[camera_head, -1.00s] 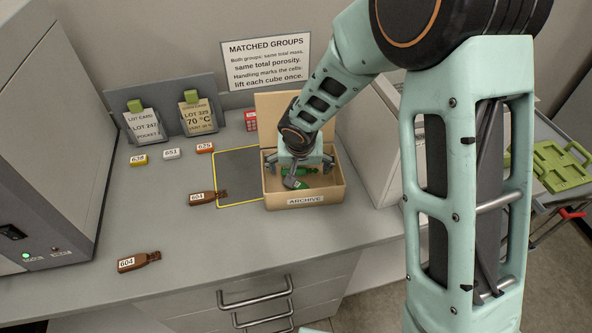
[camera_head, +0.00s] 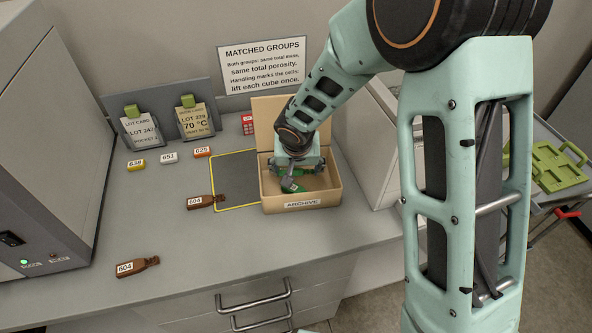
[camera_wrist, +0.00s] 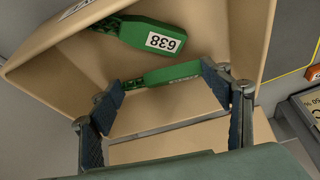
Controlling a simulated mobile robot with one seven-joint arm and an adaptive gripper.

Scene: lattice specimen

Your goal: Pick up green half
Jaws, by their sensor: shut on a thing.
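My gripper (camera_head: 291,184) is down inside the tan archive box (camera_head: 303,204). In the wrist view my gripper (camera_wrist: 174,82) has its blue-padded fingers at both ends of a green half (camera_wrist: 170,75) and is shut on it. Its label faces away and is too small to read. A second green half (camera_wrist: 132,30), labelled 638, lies in the same box, near its wall and apart from the fingers. In the head view the green pieces are partly hidden by my gripper.
A yellow-edged dark mat (camera_head: 233,180) lies left of the box. Two brown halves labelled 604 (camera_head: 200,202) (camera_head: 137,267) lie on the counter. Small labelled blocks (camera_head: 169,158) and two lot cards (camera_head: 195,122) stand behind. The front-left counter is mostly clear.

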